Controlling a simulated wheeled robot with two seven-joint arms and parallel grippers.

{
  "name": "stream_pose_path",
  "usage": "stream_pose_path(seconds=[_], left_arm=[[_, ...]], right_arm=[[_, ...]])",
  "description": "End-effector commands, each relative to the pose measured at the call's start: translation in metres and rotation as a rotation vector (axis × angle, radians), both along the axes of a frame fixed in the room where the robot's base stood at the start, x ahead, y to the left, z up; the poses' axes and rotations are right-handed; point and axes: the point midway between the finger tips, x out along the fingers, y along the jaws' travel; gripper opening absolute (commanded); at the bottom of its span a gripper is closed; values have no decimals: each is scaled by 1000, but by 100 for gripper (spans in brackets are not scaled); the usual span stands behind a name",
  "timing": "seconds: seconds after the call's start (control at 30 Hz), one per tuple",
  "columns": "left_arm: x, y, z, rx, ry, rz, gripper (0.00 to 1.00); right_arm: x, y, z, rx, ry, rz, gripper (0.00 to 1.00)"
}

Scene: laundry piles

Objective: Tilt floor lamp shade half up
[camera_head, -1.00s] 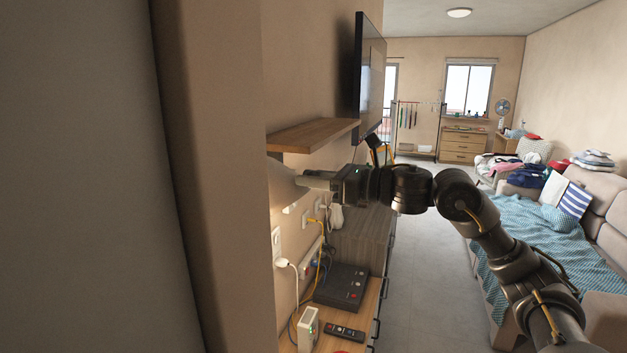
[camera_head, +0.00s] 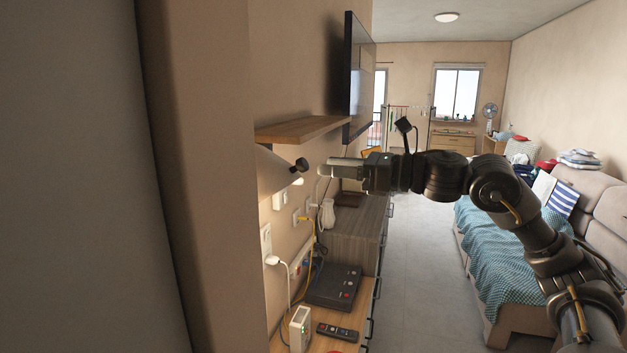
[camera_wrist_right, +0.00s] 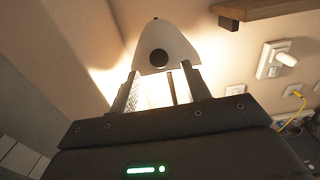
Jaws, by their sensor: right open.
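The floor lamp's pale cone-shaped shade (camera_head: 276,176) is at the left of the head view, partly hidden by the wall edge, with a dark round knob (camera_head: 300,165) on its side. The shade also shows in the right wrist view (camera_wrist_right: 172,38), lit from below, with the knob (camera_wrist_right: 158,58) facing me. My right gripper (camera_head: 322,169) is open and empty, its fingers pointing at the knob with a small gap between. In the wrist view its fingers (camera_wrist_right: 162,76) stand either side of the knob's line. The lamp's pole and base are hidden. My left gripper is out of view.
A wooden wall shelf (camera_head: 303,129) is just above the shade, and a television (camera_head: 357,75) hangs beyond it. Below are sockets, cables, a black router (camera_head: 334,287) and a remote (camera_head: 337,331). Clear floor (camera_head: 415,255) lies between the cabinet and the sofa (camera_head: 510,310).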

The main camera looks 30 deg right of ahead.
Motion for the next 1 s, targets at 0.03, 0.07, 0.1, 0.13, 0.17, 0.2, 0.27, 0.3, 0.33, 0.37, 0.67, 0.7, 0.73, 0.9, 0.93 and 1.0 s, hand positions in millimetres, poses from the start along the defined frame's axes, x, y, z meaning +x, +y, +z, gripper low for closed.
stream_pose_path(seconds=[0.03, 0.07, 0.1, 0.13, 0.17, 0.2, 0.27, 0.3, 0.33, 0.37, 0.67, 0.7, 0.73, 0.9, 0.93, 1.0], left_arm=[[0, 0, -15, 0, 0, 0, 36], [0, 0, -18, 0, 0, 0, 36], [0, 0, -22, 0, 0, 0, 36], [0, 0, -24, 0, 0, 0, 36], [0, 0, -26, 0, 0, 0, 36], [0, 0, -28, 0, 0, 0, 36], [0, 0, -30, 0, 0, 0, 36], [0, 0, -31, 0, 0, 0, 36], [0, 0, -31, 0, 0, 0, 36], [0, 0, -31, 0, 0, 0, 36], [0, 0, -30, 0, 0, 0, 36], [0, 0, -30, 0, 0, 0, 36], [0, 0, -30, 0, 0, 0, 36], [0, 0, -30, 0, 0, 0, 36], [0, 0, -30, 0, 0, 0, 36], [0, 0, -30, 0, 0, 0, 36]], right_arm=[[-8, -6, -8, -4, 1, -4, 47], [-12, -9, -7, -5, 0, -3, 47], [-16, -12, -7, -2, 0, -3, 47], [-18, -15, -6, -1, 0, -2, 47], [-21, -17, -5, -1, 0, -3, 47], [-23, -18, -5, -1, 1, -2, 47], [-27, -20, -3, -1, -1, -1, 47], [-28, -21, -2, -1, -1, -1, 47], [-29, -22, -2, 0, 0, 0, 47], [-30, -22, -1, 0, 0, 0, 47], [-30, -22, 1, 1, -1, 1, 47], [-30, -22, 1, 1, -1, 1, 47], [-30, -22, 1, 1, -1, 1, 47], [-30, -22, 0, 1, 0, 1, 47], [-30, -22, 0, 4, 2, 1, 47], [-30, -22, 1, 25, 18, 0, 47]])
